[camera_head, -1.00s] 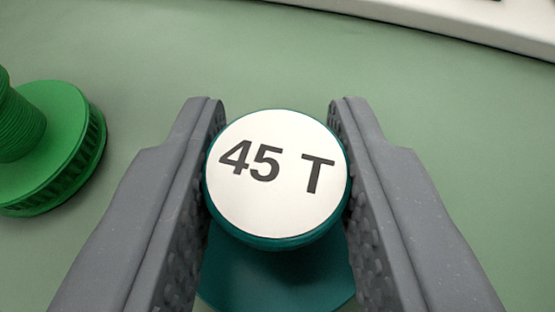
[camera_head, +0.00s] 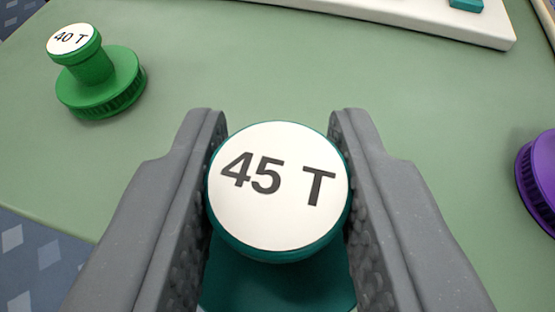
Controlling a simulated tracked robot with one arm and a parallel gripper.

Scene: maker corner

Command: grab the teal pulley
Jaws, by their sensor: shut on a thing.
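The teal pulley (camera_head: 279,284) has a white round top marked "45 T" and stands between the two grey fingers of my gripper (camera_head: 279,185). My gripper is shut on its upper knob, with a finger against each side. The wider teal base shows below the knob, partly hidden by the knob and the fingers. The pulley appears held up above the green table, since more of the table shows around it.
A green pulley (camera_head: 100,85) marked "40 T" stands on the green table (camera_head: 330,70) at the upper left. A purple pulley (camera_head: 541,180) is cut off at the right edge. A white board (camera_head: 420,20) with a teal piece (camera_head: 466,5) lies at the back right. The table's edge shows at lower left.

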